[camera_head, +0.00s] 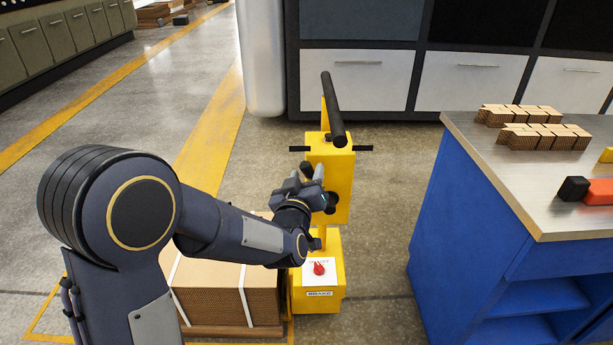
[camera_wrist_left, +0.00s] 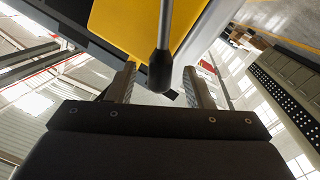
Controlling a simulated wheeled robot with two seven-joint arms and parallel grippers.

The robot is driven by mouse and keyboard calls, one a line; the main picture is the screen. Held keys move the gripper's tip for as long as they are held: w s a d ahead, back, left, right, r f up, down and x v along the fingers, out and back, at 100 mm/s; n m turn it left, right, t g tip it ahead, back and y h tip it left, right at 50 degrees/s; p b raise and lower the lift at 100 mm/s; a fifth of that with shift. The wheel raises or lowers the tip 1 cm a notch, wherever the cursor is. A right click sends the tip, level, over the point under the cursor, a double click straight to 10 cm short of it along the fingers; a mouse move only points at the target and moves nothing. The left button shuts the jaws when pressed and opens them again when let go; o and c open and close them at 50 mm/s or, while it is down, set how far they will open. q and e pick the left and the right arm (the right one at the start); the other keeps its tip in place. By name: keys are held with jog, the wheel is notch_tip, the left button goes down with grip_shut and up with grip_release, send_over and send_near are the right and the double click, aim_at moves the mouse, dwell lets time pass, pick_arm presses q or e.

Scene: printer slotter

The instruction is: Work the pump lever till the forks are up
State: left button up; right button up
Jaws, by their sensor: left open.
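The yellow pump unit (camera_head: 342,175) stands upright in the middle of the head view, with a long black handle (camera_head: 332,110) at its top. My left gripper (camera_head: 322,188) is open in front of the yellow body. In the left wrist view, the pump lever, a thin grey rod with a thick dark grip (camera_wrist_left: 160,70), reaches down between the two open fingers (camera_wrist_left: 160,82). I cannot tell whether a finger touches it. The lever is mostly hidden by the gripper in the head view. The forks are not visible. My right gripper is not in view.
A strapped cardboard load (camera_head: 225,290) on a wooden pallet sits left of the yellow base, partly behind my arm. A red knob (camera_head: 319,268) is on the base. A blue workbench (camera_head: 465,190) with a metal top stands right. Drawers (camera_head: 370,80) line the back.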

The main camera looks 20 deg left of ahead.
pick_arm(q)
jog(key=shift+w, duration=0.35)
grip_shut()
